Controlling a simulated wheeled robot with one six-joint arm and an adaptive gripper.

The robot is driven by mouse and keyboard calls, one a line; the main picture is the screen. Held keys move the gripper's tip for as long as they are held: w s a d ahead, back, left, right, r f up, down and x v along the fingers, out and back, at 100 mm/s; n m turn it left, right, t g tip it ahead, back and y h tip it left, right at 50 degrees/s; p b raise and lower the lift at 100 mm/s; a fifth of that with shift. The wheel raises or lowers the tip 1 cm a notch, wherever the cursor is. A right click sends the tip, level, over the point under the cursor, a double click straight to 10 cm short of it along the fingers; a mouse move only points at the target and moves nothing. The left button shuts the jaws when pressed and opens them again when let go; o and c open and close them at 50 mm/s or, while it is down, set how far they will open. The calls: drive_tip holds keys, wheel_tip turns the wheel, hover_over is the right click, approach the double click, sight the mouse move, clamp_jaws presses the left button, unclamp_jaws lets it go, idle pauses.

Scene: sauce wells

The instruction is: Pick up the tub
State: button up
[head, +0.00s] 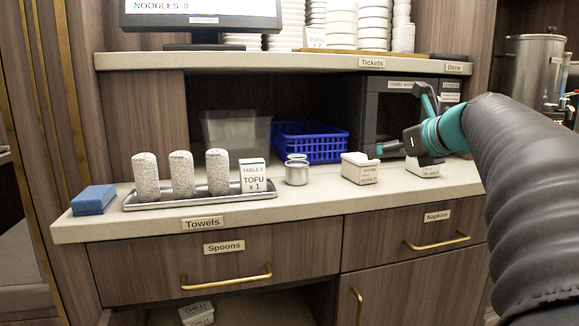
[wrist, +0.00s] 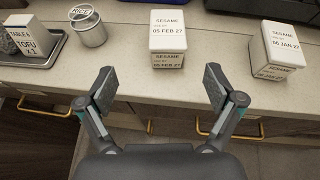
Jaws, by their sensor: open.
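Two white sesame tubs stand upright on the counter. In the wrist view, the tub marked 05 FEB 27 (wrist: 168,38) is ahead, near the middle, and the tub marked 06 JAN 27 (wrist: 275,50) is to the right, turned at an angle. In the head view, the left tub (head: 360,170) shows clearly; the right tub (head: 424,169) is partly hidden by my arm. My gripper (wrist: 159,88) is open and empty. Its fingers are spread on either side of the 05 FEB tub's line, nearer the camera than both tubs and touching neither.
A metal canister (head: 297,172) stands left of the tubs. A tray (head: 130,202) holds rolled towels and a tofu ticket (head: 254,178). A blue basket (head: 310,142) and a dark oven-like box (head: 385,105) stand behind. The shelf (head: 290,60) overhangs the counter.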

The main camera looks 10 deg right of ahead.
approach(360, 156)
drive_tip(key=shift+m, duration=0.3)
drive_tip(key=x, duration=0.4)
drive_tip(key=shift+w+a+f, duration=0.15)
drive_tip(key=shift+a+f, duration=0.2)
drive_tip(key=shift+a, duration=0.1)
drive_tip(key=shift+d+x, duration=0.2)
drive_tip(key=shift+x, duration=1.1)
drive_tip(key=shift+d+x, duration=0.15)
drive_tip(key=shift+x, duration=1.15)
drive_tip(key=shift+r, duration=0.15)
drive_tip(key=c, duration=1.5)
